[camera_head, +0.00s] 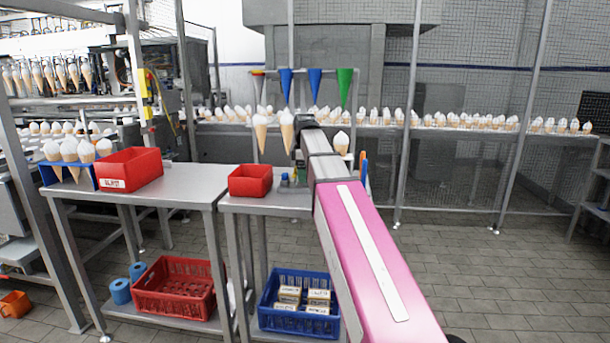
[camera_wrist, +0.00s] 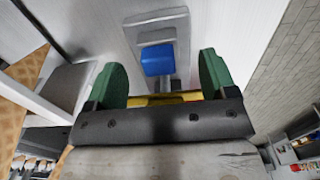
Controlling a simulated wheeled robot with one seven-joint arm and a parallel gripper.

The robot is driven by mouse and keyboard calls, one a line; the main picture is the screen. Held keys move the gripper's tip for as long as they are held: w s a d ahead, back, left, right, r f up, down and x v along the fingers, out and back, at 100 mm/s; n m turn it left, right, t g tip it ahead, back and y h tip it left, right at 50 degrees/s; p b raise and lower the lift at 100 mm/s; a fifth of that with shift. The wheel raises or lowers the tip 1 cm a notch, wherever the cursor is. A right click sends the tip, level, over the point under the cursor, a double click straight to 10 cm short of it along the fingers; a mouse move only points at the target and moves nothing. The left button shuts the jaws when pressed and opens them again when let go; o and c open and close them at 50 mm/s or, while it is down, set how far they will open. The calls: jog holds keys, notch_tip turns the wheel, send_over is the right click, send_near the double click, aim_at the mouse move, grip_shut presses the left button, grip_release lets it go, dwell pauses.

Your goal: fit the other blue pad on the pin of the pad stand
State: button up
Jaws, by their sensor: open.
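In the wrist view my gripper (camera_wrist: 161,76) is open, its two green-padded fingers spread with a clear gap. A blue pad (camera_wrist: 158,60) shows beyond the fingertips, between them and apart from them. It sits on a grey stepped stand (camera_wrist: 158,36) on the pale table top. No pin can be made out. A small blue item (camera_head: 284,177) shows on the right table in the head view; it is too small to tell whether it is the same pad. In the head view my arm hides my fingers.
The right table (camera_head: 238,203) also holds a red bin (camera_head: 250,180). The left table (camera_head: 185,185) holds another red bin (camera_head: 128,168) and a blue cone rack (camera_head: 60,176). Below are red and blue crates (camera_head: 262,316) and blue rolls (camera_head: 120,291).

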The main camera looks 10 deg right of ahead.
jog(key=shift+r, duration=2.3)
jog(key=shift+s, duration=0.1)
